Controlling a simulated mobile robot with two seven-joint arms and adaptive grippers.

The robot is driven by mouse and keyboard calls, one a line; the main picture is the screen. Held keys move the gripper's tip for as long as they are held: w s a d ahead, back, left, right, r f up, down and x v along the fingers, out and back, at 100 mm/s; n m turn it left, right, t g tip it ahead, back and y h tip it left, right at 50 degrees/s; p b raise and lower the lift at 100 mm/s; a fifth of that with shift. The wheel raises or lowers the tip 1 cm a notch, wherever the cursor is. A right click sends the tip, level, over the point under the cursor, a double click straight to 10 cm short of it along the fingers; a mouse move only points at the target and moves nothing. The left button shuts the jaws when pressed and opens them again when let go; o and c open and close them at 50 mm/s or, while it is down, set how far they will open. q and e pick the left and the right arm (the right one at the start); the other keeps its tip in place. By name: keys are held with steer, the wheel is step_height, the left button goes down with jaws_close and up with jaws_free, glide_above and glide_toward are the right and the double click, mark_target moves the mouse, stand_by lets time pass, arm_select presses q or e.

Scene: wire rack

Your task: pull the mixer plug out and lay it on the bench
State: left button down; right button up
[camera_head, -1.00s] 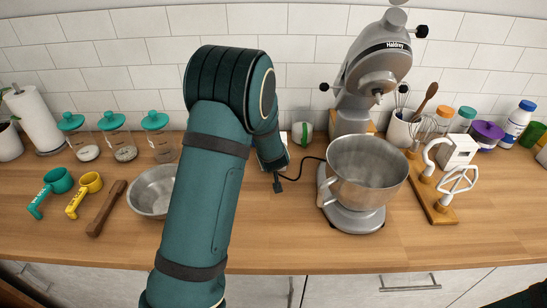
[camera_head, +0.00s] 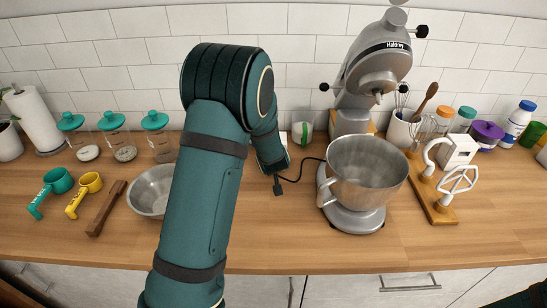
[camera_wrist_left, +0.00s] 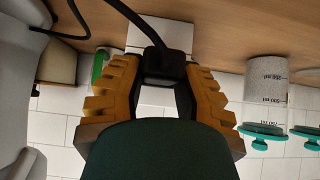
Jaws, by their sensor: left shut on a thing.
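The black mixer plug (camera_wrist_left: 160,66) is between the orange fingertips of my left gripper (camera_wrist_left: 158,72) in the left wrist view. The fingers are shut on it, and its black cord (camera_wrist_left: 125,12) curves away past the bench. In the head view the gripper is mostly hidden by my forearm; the dark end (camera_head: 278,187) where the cord stops shows just below my wrist, over the bench (camera_head: 285,235). The cord runs right to the grey mixer (camera_head: 350,95). Whether the plug's pins touch anything is hidden. My right gripper is out of view.
The mixer's steel bowl (camera_head: 366,170) stands right of the gripper. A small metal bowl (camera_head: 150,192) is partly behind my arm. Teal-lidded jars (camera_head: 114,136) line the wall at left. A board with beaters (camera_head: 440,203) lies at right. The bench front is clear.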

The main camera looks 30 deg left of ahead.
arm_select(q)
steer(key=shift+s+d, duration=0.4)
steer(key=shift+s, duration=0.25)
steer(key=shift+s+d, duration=0.35)
steer(key=shift+s, duration=0.25)
steer(key=shift+s+d, duration=0.4)
steer(key=shift+s, duration=0.25)
steer(key=shift+s+d, duration=0.4)
steer(key=shift+s, duration=0.25)
